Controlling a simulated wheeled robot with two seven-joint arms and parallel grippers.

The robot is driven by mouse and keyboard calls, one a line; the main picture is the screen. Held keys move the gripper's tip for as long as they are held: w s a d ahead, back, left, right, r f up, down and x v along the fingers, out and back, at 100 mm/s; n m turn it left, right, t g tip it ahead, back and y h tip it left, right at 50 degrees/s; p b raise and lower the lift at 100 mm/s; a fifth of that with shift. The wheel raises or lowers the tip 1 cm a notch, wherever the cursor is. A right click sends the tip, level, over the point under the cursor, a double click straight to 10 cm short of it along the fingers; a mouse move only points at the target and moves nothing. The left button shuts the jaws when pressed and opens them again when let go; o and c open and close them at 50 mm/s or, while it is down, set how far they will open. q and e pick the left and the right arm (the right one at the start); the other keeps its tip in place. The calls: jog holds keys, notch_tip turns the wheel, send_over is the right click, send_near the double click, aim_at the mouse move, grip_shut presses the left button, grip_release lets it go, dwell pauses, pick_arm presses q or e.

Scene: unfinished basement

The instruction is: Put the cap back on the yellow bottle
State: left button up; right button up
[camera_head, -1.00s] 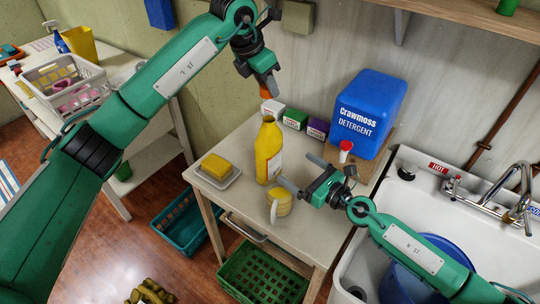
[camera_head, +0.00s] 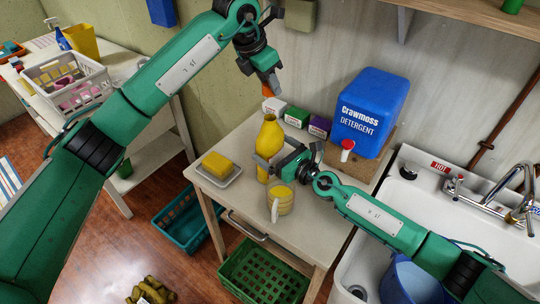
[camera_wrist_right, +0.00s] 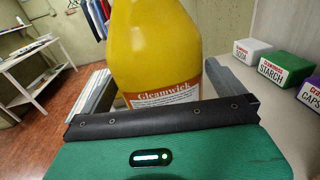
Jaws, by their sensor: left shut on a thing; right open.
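The yellow bottle (camera_head: 268,138) stands upright on the small table, its neck bare at the top. My left gripper (camera_head: 267,86) is shut on the orange cap (camera_head: 267,91), which it holds above the bottle with a gap between them. My right gripper (camera_head: 268,160) is open at the bottle's lower body. In the right wrist view the yellow bottle (camera_wrist_right: 155,50), with its "Gleamwick" label, stands between the two spread fingers. Whether either finger touches it, I cannot tell.
A yellow sponge (camera_head: 216,164) lies on a dish (camera_head: 232,180) to the left. Small boxes (camera_head: 296,117) and a blue detergent jug (camera_head: 368,108) stand behind. The sink (camera_head: 410,180) is at right.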

jog(key=shift+w+a, duration=0.45)
jog(key=c, duration=1.2)
pick_arm(q)
send_over(274, 114)
jog(key=s+a, duration=0.1)
jog(key=shift+a+f, duration=0.15)
jog(key=shift+f, duration=2.3)
pick_arm(e)
jog(key=shift+c, duration=0.2)
pick_arm(q)
jog(key=shift+f, duration=0.1)
jog(key=shift+f, duration=0.75)
jog(key=shift+f, duration=0.6)
